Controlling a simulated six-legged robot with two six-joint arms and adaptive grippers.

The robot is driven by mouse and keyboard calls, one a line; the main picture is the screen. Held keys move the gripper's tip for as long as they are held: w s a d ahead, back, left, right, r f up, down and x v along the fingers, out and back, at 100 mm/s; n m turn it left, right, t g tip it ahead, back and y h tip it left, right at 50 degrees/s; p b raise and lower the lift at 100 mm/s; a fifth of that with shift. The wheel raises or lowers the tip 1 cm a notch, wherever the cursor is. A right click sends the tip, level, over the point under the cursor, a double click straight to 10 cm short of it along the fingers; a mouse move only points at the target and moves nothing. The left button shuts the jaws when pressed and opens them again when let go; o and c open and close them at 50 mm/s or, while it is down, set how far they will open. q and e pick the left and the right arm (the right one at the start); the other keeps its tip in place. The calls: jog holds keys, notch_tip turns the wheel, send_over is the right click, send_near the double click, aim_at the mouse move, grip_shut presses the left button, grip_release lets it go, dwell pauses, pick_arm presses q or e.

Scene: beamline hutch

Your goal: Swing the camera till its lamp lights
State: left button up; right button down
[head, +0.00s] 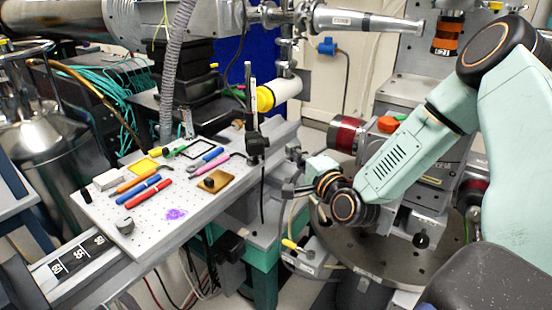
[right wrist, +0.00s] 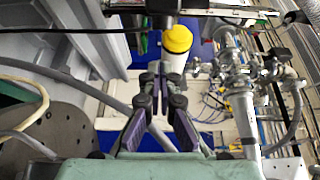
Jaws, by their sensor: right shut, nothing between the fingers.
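A grey boxy device with a dark red cylindrical end (head: 347,135), which looks like the camera, sits on the round stage at the right. My right arm covers much of it. An orange-red cap (head: 391,121) shows on its top; I cannot tell if this is the lamp or if it is lit. My right gripper (head: 289,188) is left of the device, by the edge of the breadboard bench. In the right wrist view its fingers (right wrist: 160,76) are together and empty, below a yellow-capped white tube (right wrist: 177,40). My left gripper is not in view.
A perforated breadboard (head: 150,222) at left carries pens, tools and small plates. The round stage (head: 365,262) has bare room in front. Cables hang below the bench.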

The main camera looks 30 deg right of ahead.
aim_at(264, 150)
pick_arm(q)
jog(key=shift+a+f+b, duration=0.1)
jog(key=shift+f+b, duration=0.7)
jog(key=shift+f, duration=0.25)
pick_arm(e)
jog(key=shift+w+a+r, duration=0.1)
jog(key=shift+w+a, duration=0.35)
jog(key=shift+a, duration=0.25)
jog(key=shift+w+a+f, duration=0.1)
jog(key=shift+w+a, duration=0.3)
jog(key=shift+a, duration=0.25)
jog(key=shift+w+a+r, duration=0.1)
jog(key=shift+w+a, duration=0.35)
jog(key=shift+a, duration=0.25)
jog(key=shift+d, duration=0.1)
jog(key=shift+w+a+b, duration=0.2)
jog(key=shift+a+b, duration=0.25)
jog(key=shift+a, duration=0.75)
jog(key=shift+d, duration=0.3)
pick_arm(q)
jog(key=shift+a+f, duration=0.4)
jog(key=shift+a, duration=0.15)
